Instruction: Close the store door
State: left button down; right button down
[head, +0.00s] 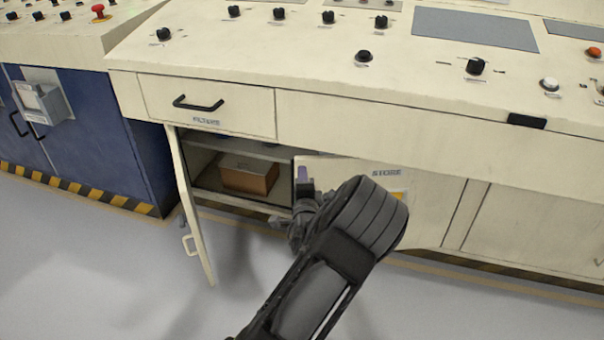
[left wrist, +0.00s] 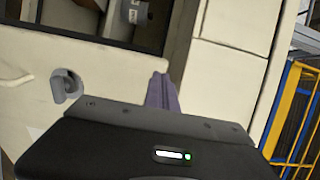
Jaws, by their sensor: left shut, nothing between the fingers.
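A cream cabinet door (head: 191,208) stands swung out at the left side of the cabinet opening, with a pale handle (head: 190,244) low on it. To the right of the opening is a cream panel marked STORE (head: 425,205), partly hidden behind my left arm. In the left wrist view the shut fingers (left wrist: 160,92) point towards cream surfaces; contact is unclear. My right gripper is out of view.
A cardboard box (head: 248,174) sits on a shelf inside the opening. Above is a closed drawer (head: 235,108) marked FILTERS, under the control desk (head: 290,50). A blue cabinet (head: 95,130) stands at the left. The floor (head: 90,270) in front is clear.

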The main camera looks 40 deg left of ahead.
aim_at(301, 157)
pick_arm(q)
jog(key=shift+x, duration=1.35)
jog(key=shift+m+t+h, duration=0.6)
jog(key=shift+h, duration=0.2)
jog(key=b+x, duration=0.1)
jog(key=x, duration=0.2)
jog(key=b+x, duration=0.1)
jog(key=x, duration=0.2)
jog(key=shift+s+a+f+b, duration=0.1)
jog(key=shift+a+f+b, duration=0.05)
jog(key=shift+a+b, duration=0.25)
jog(key=shift+w+a, duration=0.2)
jog(key=shift+w, duration=0.15)
